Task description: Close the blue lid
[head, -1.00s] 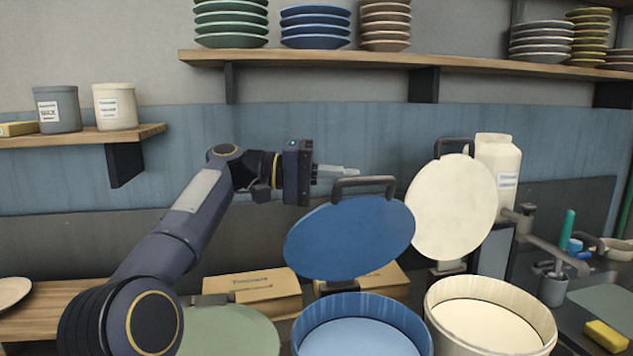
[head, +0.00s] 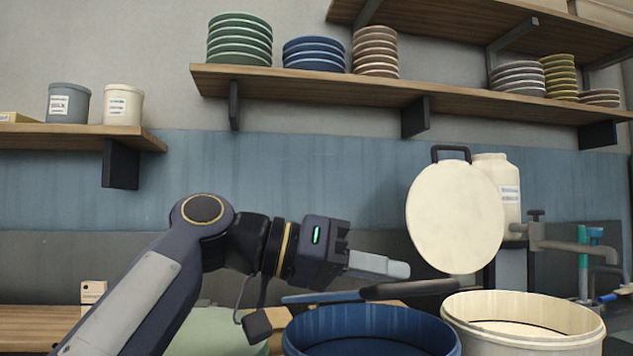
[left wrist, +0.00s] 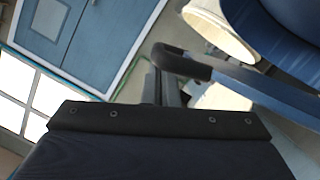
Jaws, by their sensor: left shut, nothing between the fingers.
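The blue lid (head: 322,298) shows almost edge-on in the head view, close above the blue bin (head: 372,325), whose inside still shows below it. The lid's dark handle (head: 410,289) is on its right part. My left gripper (head: 385,265) is shut and empty, with its fingertips just above the lid and handle; I cannot tell whether they touch. In the left wrist view a dark handle (left wrist: 182,62) and a blue edge (left wrist: 265,88) lie near the gripper body, beside a large blue round surface (left wrist: 285,35). My right gripper is not in view.
A cream bin (head: 525,310) stands to the right, its cream lid (head: 455,215) raised upright. A green lid (head: 215,332) lies left of the blue bin. A tap (head: 570,245) is at the right. Shelves with plates and the wooden shelf (head: 290,83) are above.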

